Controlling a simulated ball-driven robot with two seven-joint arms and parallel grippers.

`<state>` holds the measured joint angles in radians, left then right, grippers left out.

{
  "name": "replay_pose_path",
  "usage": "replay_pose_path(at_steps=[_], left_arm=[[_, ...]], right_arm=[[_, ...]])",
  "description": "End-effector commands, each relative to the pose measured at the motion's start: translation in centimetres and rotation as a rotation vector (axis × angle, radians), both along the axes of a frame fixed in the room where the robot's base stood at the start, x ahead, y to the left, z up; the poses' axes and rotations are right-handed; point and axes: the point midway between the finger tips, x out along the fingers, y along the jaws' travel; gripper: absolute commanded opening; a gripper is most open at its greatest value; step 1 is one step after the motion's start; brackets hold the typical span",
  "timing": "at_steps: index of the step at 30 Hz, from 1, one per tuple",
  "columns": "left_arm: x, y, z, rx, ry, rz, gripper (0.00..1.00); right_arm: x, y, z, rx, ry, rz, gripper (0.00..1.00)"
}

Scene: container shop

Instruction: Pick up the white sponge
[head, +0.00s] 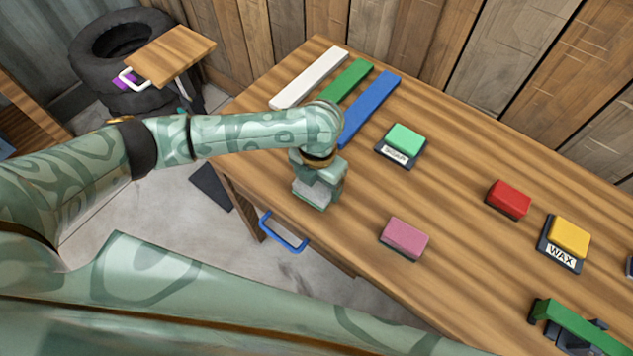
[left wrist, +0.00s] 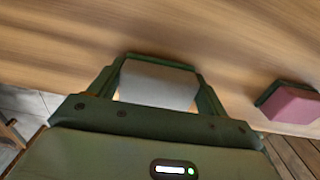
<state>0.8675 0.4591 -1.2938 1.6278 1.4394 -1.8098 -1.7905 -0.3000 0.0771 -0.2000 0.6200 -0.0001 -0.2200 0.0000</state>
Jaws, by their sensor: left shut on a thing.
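The white sponge (left wrist: 157,85) is between the two fingers of my left gripper in the left wrist view. My left gripper (head: 318,188) is shut on it, near the front left edge of the wooden table. In the head view the sponge's pale face (head: 311,193) shows under the gripper, partly covered by the fingers. I cannot tell surely whether it touches the table. My right gripper is not in view.
The table (head: 450,215) carries a pink sponge (head: 405,237), a green sponge (head: 406,138) on a labelled base, a red block (head: 508,198) and a yellow block (head: 569,237) on a "WAX" base. White (head: 310,78), green (head: 352,77) and blue (head: 370,108) strips lie at the back left.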

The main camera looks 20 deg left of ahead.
Motion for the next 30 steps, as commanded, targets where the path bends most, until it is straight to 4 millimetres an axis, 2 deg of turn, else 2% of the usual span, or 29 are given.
replay_pose_path(at_steps=[7, 14, 18, 21, 25, 30], left_arm=[[-0.2, -0.1, 3.9, 0.0, -0.004, -0.002, 0.51], [-4.5, -2.1, 9.9, -0.002, -0.006, -0.006, 0.51], [-8.2, -3.8, 11.2, -0.001, -0.001, -0.006, 0.51], [-10.2, -4.6, 12.0, -0.002, 0.0, -0.005, 0.51], [-11.8, -5.4, 12.6, -0.001, 0.0, -0.003, 0.51], [-12.7, -5.8, 12.8, -0.001, 0.0, 0.0, 0.51]], right_arm=[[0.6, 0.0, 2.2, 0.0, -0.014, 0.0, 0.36], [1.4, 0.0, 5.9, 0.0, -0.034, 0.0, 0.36], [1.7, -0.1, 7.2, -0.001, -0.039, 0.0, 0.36], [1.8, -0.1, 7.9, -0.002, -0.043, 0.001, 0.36], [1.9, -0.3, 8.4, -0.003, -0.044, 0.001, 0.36], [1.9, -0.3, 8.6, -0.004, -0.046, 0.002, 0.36]])
